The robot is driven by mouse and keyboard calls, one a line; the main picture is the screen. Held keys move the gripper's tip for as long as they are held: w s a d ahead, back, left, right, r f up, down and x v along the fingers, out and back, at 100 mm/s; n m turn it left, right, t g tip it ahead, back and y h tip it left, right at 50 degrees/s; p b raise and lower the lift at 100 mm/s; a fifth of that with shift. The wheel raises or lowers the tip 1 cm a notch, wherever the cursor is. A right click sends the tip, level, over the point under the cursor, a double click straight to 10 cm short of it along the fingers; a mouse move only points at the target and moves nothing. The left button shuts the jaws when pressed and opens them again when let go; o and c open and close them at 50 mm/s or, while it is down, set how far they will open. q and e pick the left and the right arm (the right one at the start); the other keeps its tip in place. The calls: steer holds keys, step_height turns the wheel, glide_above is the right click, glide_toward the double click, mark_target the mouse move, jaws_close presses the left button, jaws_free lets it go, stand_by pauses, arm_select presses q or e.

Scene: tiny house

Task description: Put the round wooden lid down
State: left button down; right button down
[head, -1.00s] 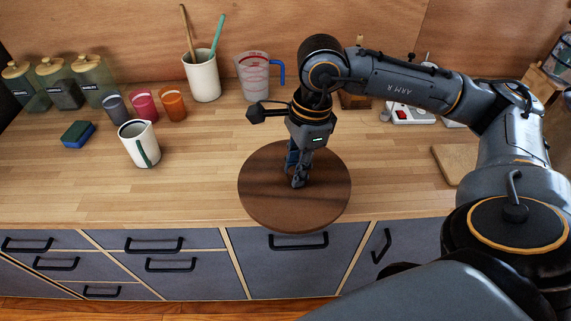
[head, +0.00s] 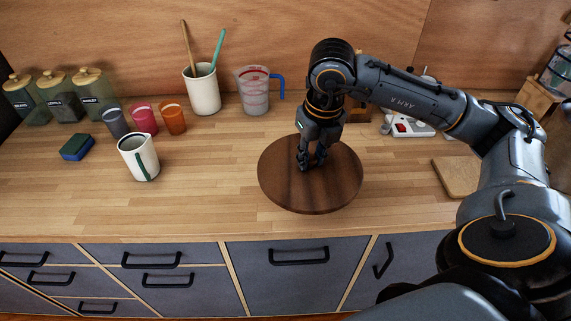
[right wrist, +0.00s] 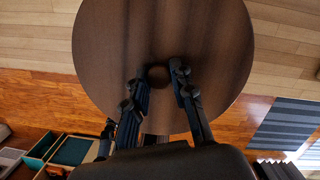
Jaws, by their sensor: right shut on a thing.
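The round wooden lid (head: 283,185) is a dark brown disc over the wooden counter, right of the middle in the head view. It also fills the upper middle of the right wrist view (right wrist: 200,40), with a dark round knob (right wrist: 158,76) at its centre. My right gripper (head: 312,168) points down at the lid's centre and is shut on its knob; its fingers flank the knob in the right wrist view (right wrist: 158,88). I cannot tell whether the lid touches the counter. My left gripper is not in view.
A white cup (head: 139,158), small coloured cups (head: 144,118), a sponge (head: 76,147) and jars (head: 95,92) stand to the left. A utensil holder (head: 202,90) and measuring jug (head: 254,92) stand behind. A wooden board (head: 455,178) lies right. Bare counter (head: 210,190) lies left of the lid.

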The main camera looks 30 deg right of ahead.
mark_target(297, 154)
steer(key=w, duration=0.1)
steer(key=w+f+p, duration=0.1)
steer(key=w, duration=0.2)
steer(key=shift+w+f, duration=0.25)
steer(key=shift+w, duration=0.15)
steer(key=w+f+p, duration=0.1)
steer(key=w+f, duration=0.1)
steer(key=f, duration=0.1)
steer(key=w+f+p, duration=0.1)
steer(key=w+f, duration=0.2)
steer(key=shift+w+d+f, duration=0.1)
steer(key=shift+w+f, duration=0.05)
steer(key=shift+f, duration=0.05)
step_height(297, 154, down, 2)
steer(key=shift+f+p, duration=0.1)
steer(key=shift+p, duration=0.9)
steer(key=shift+w+f, duration=0.1)
steer(key=shift+f, duration=0.6)
steer(key=c, duration=1.1)
jaws_free()
